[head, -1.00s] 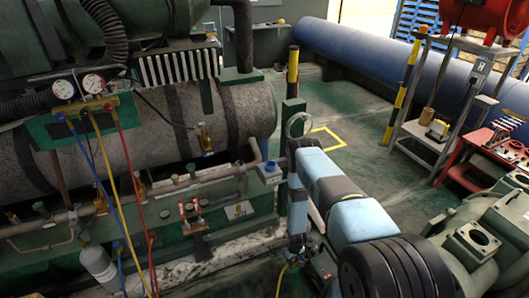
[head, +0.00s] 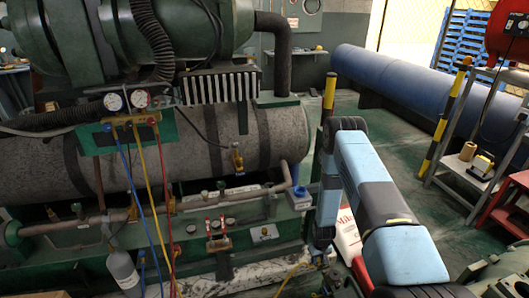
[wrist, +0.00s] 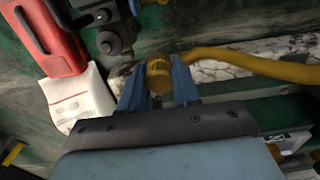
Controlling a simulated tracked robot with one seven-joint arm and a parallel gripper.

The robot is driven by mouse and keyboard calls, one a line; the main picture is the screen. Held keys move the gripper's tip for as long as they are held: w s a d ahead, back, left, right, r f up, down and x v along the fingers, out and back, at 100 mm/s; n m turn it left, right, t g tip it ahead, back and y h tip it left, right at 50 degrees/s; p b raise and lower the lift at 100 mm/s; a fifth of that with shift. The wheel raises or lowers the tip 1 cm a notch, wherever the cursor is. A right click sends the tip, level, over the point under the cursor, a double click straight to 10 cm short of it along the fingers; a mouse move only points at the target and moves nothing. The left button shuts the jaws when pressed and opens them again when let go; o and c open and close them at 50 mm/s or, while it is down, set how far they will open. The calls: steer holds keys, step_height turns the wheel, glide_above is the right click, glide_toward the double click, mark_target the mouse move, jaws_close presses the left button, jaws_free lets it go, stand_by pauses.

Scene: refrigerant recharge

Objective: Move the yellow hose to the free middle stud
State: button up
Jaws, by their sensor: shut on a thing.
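The yellow hose (head: 164,205) hangs from the gauge manifold (head: 130,118), between a blue and a red hose. Another stretch of yellow hose (head: 292,272) shows low, close to my gripper. In the wrist view my gripper (wrist: 158,85) is shut on the hose's brass end fitting (wrist: 158,72), with a blue finger on each side. The hose (wrist: 240,63) runs off to the right from there. In the head view the gripper is low and small, and its fingers cannot be made out. I cannot tell which fitting is the middle stud.
A white bag (head: 347,238) with red lettering stands behind my arm, and a red case (wrist: 42,35) lies beside it in the wrist view. A grey cylinder (head: 123,272) hangs by the hoses. Red-handled valves (head: 218,236) stand on the green machine base.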

steer(key=w+r+m, duration=0.1)
steer(key=r, duration=1.6)
steer(key=w+r+m, duration=0.1)
steer(key=w+r, duration=0.1)
steer(key=r, duration=1.5)
steer(key=shift+w+a+r+m, duration=0.3)
steer(key=shift+a+m, duration=0.1)
